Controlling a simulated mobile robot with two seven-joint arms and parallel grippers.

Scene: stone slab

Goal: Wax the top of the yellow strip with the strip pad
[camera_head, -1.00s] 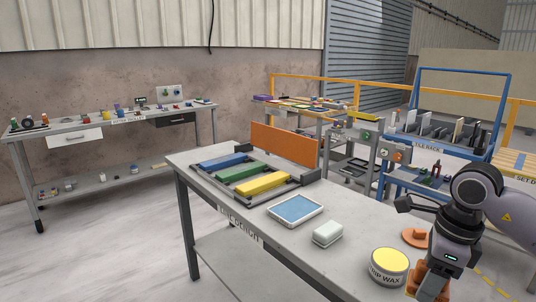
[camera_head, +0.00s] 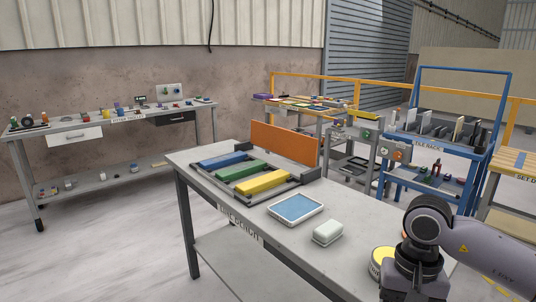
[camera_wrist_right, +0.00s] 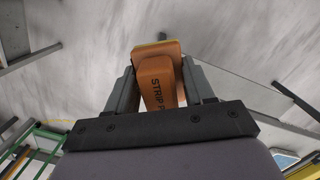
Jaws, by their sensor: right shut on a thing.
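The yellow strip (camera_head: 262,183) lies nearest in a dark frame on the grey bench, beside a green strip (camera_head: 238,170) and a blue strip (camera_head: 222,159). The orange strip pad (camera_wrist_right: 160,82) is between the fingers of my right gripper (camera_wrist_right: 158,88), which is shut on it. A thin yellow edge shows at the pad's far end. In the head view my right arm hides its gripper and the pad. The strip wax tin (camera_head: 380,262), with yellow contents, is partly covered by my right arm. My left gripper is not in view.
On the bench (camera_head: 345,205) are a tray with a blue surface (camera_head: 296,207) and a white block (camera_head: 328,232). An upright orange board (camera_head: 284,143) stands behind the strips. A blue tile rack (camera_head: 440,148) stands beyond the bench at right.

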